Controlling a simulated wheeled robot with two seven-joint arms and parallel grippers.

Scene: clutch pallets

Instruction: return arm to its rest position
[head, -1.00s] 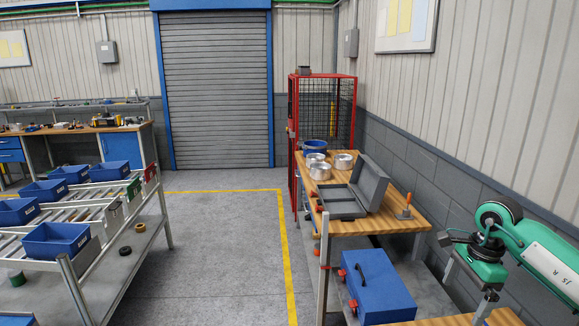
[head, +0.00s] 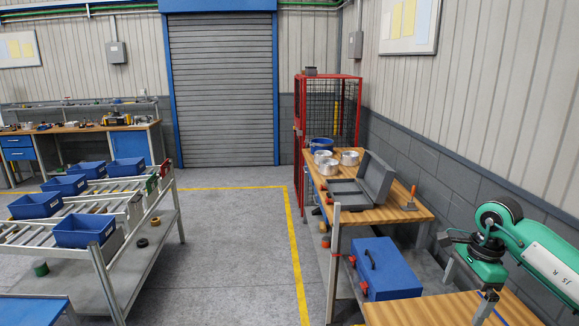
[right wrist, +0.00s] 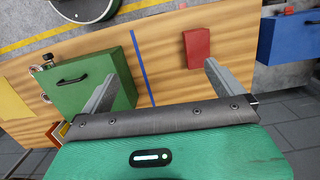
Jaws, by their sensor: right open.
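My right arm comes in from the right edge of the head view, green with a dark round joint. Its gripper (head: 466,292) points down over the near wooden bench (head: 415,312). In the right wrist view the two grey fingers of the right gripper (right wrist: 160,74) stand wide apart with nothing between them. They are above a wooden surface with a green case (right wrist: 85,95), a red block (right wrist: 196,48) and a blue tape line. My left gripper is not in view.
A blue toolbox (head: 385,268) stands beside the near bench. Behind it a bench holds an open grey case (head: 378,178) and metal rings (head: 349,157). A roller rack with blue bins (head: 84,231) is at left. The middle floor (head: 225,255) is clear.

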